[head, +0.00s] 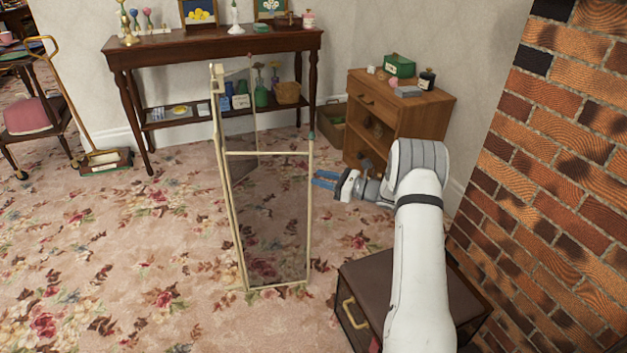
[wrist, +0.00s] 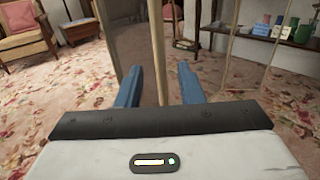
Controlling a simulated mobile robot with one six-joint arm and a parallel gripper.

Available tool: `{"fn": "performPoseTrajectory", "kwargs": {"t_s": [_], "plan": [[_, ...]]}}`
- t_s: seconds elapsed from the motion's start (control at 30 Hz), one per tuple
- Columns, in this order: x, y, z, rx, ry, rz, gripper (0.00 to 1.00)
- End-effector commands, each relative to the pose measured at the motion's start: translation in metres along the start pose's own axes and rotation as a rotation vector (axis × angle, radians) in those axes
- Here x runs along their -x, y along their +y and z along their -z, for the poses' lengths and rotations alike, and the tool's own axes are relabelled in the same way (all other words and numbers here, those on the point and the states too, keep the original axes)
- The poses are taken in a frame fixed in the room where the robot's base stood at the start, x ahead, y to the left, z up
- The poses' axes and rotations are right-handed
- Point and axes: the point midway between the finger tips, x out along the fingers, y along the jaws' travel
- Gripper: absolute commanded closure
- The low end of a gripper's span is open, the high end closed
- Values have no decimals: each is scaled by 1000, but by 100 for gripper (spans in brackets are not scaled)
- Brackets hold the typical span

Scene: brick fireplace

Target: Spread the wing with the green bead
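A folding screen with cream frames and dark see-through mesh panels (head: 270,215) stands on the carpet, its wings at angles to each other. A small green-teal bead (head: 311,135) sits on top of the near right post (head: 309,220). A pale bead (head: 217,69) tops a left post. My gripper (head: 319,180) is just right of the green-bead post, below the bead, with blue fingers pointing left at it. In the wrist view my gripper (wrist: 158,88) is open, and a cream post (wrist: 157,50) shows between the fingers. I cannot tell whether they touch it.
A dark brown box with a handle (head: 390,285) stands below my arm at the right. A wooden cabinet (head: 400,110) is behind my gripper, and a brick wall (head: 560,150) closes the right. A long console table (head: 215,48) stands behind the screen. Carpet in front and left is clear.

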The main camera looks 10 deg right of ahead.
Motion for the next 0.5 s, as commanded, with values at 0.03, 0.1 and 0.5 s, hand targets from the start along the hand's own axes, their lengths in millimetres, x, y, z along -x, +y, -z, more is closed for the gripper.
{"fn": "performPoseTrajectory", "kwargs": {"t_s": [0.03,0.1,0.5], "plan": [[-7,0,1,2,0,-1,66],[-12,0,1,3,1,-1,66],[-18,0,-1,2,1,1,69]]}}
